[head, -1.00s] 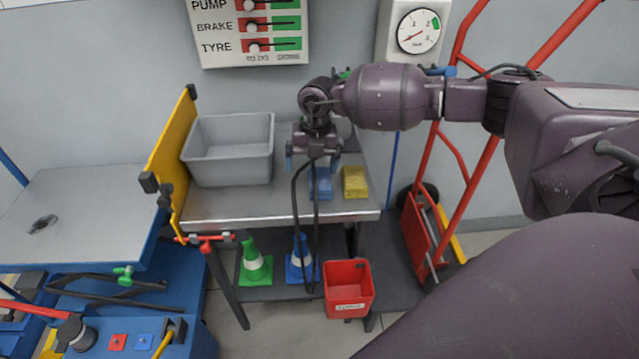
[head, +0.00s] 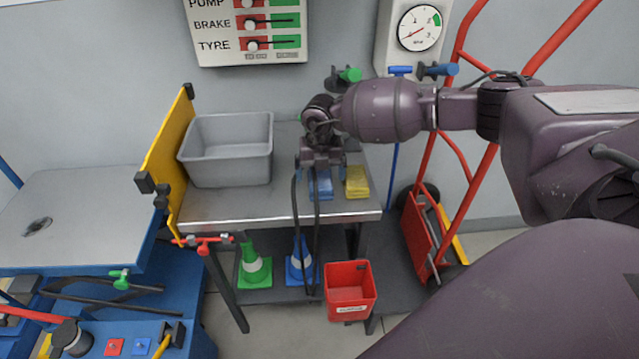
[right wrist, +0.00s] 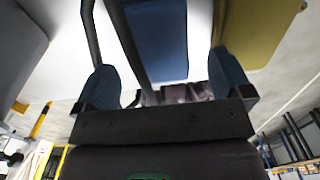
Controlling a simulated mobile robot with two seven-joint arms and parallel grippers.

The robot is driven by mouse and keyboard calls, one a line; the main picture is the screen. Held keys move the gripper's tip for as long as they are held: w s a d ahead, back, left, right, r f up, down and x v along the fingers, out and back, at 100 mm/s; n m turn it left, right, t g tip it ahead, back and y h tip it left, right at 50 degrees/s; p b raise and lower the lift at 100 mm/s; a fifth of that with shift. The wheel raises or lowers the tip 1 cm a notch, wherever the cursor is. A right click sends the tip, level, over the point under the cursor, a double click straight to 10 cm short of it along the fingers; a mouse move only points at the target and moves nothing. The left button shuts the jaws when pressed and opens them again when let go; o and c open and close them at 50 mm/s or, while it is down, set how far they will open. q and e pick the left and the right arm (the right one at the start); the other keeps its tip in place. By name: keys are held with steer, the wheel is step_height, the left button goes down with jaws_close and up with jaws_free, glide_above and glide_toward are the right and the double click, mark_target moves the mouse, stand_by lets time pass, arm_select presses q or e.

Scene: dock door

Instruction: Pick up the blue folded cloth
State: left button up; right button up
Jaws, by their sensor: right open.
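The blue folded cloth (head: 322,188) lies on the metal table, partly hidden by my right gripper and the dark hoses. My right gripper (head: 320,168) is above it, pointing down. In the right wrist view the blue cloth (right wrist: 158,45) shows between and beyond the two spread fingers of the open, empty gripper (right wrist: 164,82). I cannot tell the exact height of the fingers above the cloth. My left gripper is not in view.
A yellow cloth (head: 357,182) lies just right of the blue one. A grey bin (head: 228,175) and a yellow panel (head: 167,150) stand to the left. A red hand truck (head: 425,235) stands at the right.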

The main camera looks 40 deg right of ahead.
mark_target(320, 180)
step_height(320, 180, down, 3)
steer(key=shift+f, duration=0.1)
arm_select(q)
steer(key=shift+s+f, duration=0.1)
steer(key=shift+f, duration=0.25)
arm_select(e)
steer(key=c, duration=1)
step_height(320, 180, up, 9)
steer(key=shift+r+p, duration=0.2)
steer(key=shift+p, duration=0.45)
steer(key=shift+c, duration=0.2)
steer(key=shift+r, duration=0.45)
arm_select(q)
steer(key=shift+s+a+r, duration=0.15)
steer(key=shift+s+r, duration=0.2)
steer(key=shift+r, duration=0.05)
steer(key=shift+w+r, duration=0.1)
